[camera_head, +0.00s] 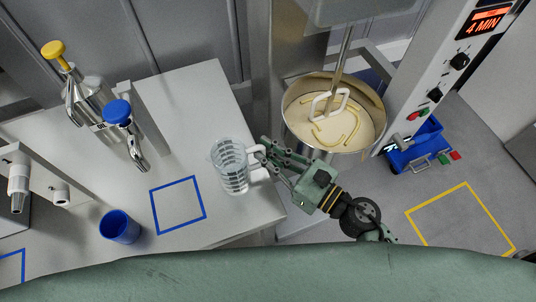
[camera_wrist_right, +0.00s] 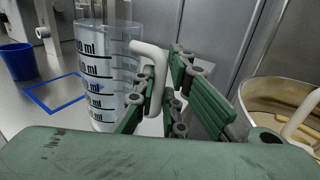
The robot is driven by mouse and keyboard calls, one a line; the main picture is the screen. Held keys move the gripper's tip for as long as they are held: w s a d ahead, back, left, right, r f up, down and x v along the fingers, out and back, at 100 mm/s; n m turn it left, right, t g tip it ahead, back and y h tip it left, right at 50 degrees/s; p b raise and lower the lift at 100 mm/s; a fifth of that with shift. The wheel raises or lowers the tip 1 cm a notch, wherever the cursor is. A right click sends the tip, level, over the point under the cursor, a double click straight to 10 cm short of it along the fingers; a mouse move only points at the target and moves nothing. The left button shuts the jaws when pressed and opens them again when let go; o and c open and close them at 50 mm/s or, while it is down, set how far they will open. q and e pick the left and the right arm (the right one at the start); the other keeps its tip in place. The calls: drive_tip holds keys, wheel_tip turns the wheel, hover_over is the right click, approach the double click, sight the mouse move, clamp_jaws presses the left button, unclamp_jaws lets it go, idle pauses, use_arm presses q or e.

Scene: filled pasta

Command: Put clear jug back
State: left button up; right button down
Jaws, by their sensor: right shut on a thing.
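The clear jug (camera_head: 229,168) with black measuring marks and a white handle is at the right part of the white counter in the head view. It looks upright, and I cannot tell whether it touches the counter. My right gripper (camera_head: 268,160) is shut on the jug's handle. In the right wrist view the jug (camera_wrist_right: 103,75) stands left of the fingers, with its handle (camera_wrist_right: 150,75) between them. A blue square outline (camera_head: 178,204) on the counter lies left of the jug and is empty. My left gripper is not in view.
A blue cup (camera_head: 119,227) stands left of the square. Taps with yellow (camera_head: 54,50) and blue (camera_head: 117,111) tops stand behind. A mixer bowl (camera_head: 334,115) with dough is right of the jug. A blue bin (camera_head: 416,146) and yellow floor outline (camera_head: 461,218) lie further right.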

drive_tip(key=shift+f, duration=0.25)
drive_tip(key=shift+f, duration=0.15)
drive_tip(key=c, duration=1.8)
unclamp_jaws()
